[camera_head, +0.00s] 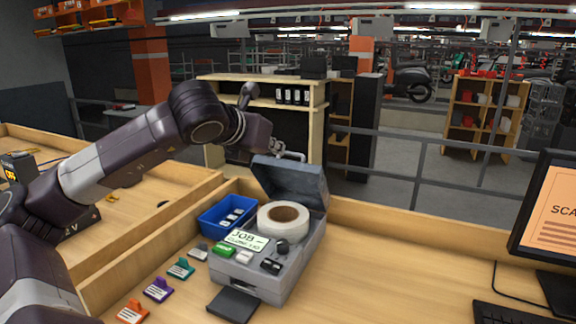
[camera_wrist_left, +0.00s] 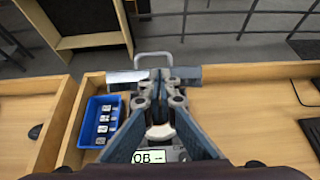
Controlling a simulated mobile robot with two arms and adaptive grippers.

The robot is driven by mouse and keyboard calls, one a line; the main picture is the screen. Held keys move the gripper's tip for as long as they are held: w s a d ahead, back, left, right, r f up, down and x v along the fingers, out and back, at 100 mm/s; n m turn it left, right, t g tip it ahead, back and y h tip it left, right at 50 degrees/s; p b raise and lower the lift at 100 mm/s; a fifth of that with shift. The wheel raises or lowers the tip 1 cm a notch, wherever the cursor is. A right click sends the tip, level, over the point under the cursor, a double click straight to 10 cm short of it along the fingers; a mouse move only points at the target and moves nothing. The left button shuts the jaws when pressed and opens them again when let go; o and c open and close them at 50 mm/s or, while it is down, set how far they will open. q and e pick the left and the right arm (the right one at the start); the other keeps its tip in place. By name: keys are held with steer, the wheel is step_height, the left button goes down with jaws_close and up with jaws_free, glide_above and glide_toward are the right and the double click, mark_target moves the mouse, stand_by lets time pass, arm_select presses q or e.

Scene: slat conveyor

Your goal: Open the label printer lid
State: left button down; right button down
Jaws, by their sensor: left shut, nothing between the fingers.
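The grey label printer (camera_head: 262,270) stands on the wooden bench with its lid (camera_head: 290,185) raised steeply at the back. A white label roll (camera_head: 284,218) is exposed in the printer and partly shows in the left wrist view (camera_wrist_left: 160,131). A metal handle (camera_head: 291,154) sits at the lid's top edge, and the handle also shows in the left wrist view (camera_wrist_left: 153,54). My left gripper (camera_head: 274,147) is shut and empty, close to the lid's top edge beside the handle. In the left wrist view its closed fingers (camera_wrist_left: 159,78) overlap the lid; contact cannot be told. My right gripper is out of view.
A blue bin (camera_head: 228,215) with small labelled items stands left of the printer. Several coloured tags, including an orange one (camera_head: 132,312), lie in front of it. A monitor (camera_head: 548,215) and keyboard (camera_head: 505,313) are at the right. The bench right of the printer is clear.

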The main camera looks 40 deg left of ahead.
mark_target(292, 162)
arm_select(q)
steer(key=p+x, duration=0.5)
steer(key=x, duration=0.3)
steer(key=shift+w, duration=0.4)
steer(key=shift+w+a+f, duration=0.15)
steer(key=shift+w+f, duration=0.15)
steer(key=shift+f, duration=0.05)
steer(key=shift+r+p, duration=0.1)
steer(key=shift+p, duration=0.2)
